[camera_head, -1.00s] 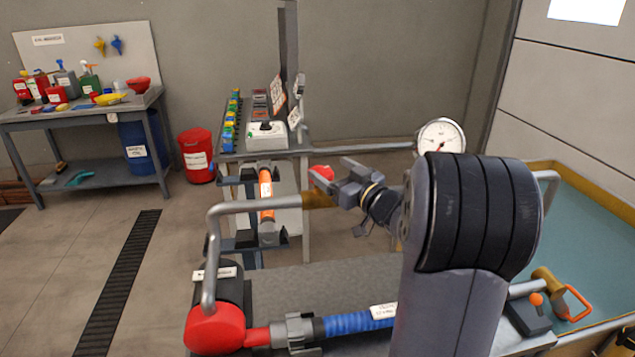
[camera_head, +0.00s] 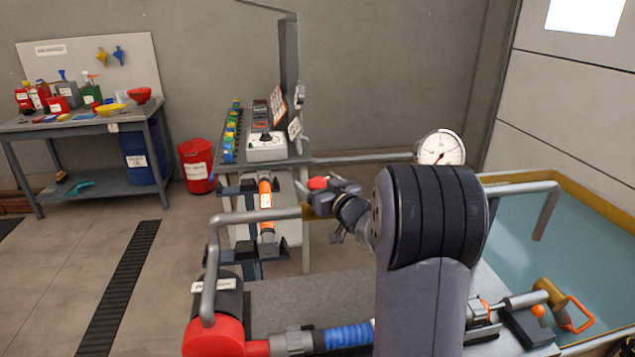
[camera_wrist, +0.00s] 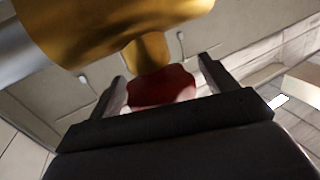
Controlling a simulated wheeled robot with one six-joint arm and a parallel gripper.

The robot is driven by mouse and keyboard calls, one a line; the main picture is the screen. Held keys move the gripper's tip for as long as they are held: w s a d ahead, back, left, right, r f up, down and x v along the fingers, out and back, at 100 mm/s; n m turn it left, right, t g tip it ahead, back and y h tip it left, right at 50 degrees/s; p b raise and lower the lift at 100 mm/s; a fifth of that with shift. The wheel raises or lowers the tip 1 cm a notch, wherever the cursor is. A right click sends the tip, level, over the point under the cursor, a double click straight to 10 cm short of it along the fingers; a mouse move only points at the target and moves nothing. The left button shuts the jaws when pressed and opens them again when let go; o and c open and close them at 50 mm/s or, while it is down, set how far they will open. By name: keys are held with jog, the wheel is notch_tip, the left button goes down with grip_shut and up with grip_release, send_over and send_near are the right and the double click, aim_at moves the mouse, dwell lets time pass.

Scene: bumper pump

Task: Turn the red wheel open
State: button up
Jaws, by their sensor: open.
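The red wheel (camera_head: 318,183) sits on a brass valve (camera_head: 314,211) in the grey pipe, at the middle of the head view. My gripper (camera_head: 327,187) is at the wheel, partly covering it. In the wrist view, the dark red wheel (camera_wrist: 163,87) lies between the two open fingers of my gripper (camera_wrist: 162,82). The brass valve body (camera_wrist: 120,28) fills the top of that view, its stem running into the wheel. I cannot tell whether the fingers touch the wheel.
The grey pipe (camera_head: 258,216) runs left from the valve and bends down to a red pump (camera_head: 213,338). A pressure gauge (camera_head: 440,149) stands behind my arm. A pool of blue-green liquid (camera_head: 520,225) is at right. A stand with switches (camera_head: 266,148) is behind the valve.

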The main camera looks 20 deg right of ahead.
jog(key=shift+w, duration=0.25)
jog(key=c, duration=1)
jog(key=shift+y+p, duration=0.3)
jog(key=shift+p, duration=0.1)
